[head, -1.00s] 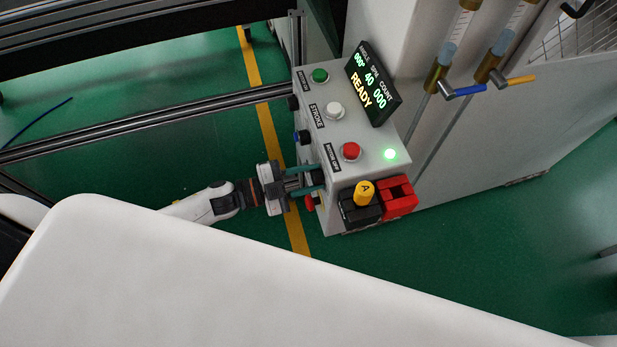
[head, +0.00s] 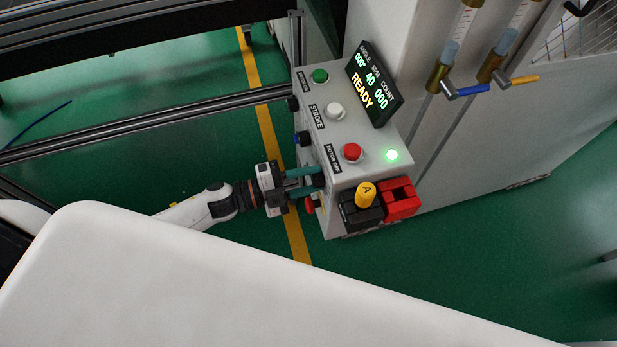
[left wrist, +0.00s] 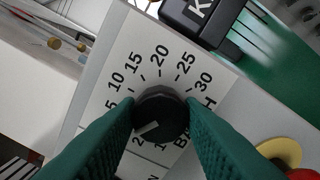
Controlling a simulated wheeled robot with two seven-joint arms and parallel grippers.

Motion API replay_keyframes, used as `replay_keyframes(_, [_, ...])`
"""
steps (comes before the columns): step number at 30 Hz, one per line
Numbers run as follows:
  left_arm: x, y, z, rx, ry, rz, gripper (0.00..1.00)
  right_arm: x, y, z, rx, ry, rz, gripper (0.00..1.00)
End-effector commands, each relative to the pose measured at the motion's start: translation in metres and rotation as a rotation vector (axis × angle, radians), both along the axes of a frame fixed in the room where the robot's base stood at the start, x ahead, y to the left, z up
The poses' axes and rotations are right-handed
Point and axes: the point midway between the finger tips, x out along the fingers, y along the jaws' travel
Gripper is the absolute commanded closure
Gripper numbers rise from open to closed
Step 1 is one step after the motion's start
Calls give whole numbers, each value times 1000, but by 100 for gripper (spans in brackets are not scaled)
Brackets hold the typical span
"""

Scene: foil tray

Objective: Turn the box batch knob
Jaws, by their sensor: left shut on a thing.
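The batch knob (left wrist: 160,118) is a round black knob with a light pointer line, on a white dial plate (left wrist: 150,62) printed with numbers such as 10, 15, 20, 25 and 30. In the left wrist view its pointer slants to the lower left, near a partly hidden 2. My left gripper (left wrist: 160,122) has its green fingers on both sides of the knob, shut on it. My right gripper is not in view.
The box top carries green (head: 320,76), white (head: 334,110) and red (head: 352,152) buttons, a lit green lamp (head: 392,155) and a display (head: 373,85) reading READY. A red and yellow button (left wrist: 282,152) sits close to the right finger. A metal rail (head: 150,122) runs at left.

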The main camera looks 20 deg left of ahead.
Motion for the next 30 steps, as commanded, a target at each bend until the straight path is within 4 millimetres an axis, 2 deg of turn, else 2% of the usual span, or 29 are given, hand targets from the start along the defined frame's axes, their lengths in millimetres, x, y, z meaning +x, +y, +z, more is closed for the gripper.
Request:
replay_keyframes(5, [0,0,0,0,1,0,89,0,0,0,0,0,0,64])
replay_keyframes(6, [0,0,0,0,1,0,59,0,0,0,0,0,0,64])
replay_keyframes(9, [0,0,0,0,2,0,44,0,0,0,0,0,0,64])
replay_keyframes(23, [-2,3,-1,0,2,0,44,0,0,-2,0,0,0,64])
replay_keyframes(26, [-8,12,-3,1,3,1,44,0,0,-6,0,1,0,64])
replay_keyframes(30, [-24,33,-5,3,4,1,44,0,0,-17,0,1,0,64])
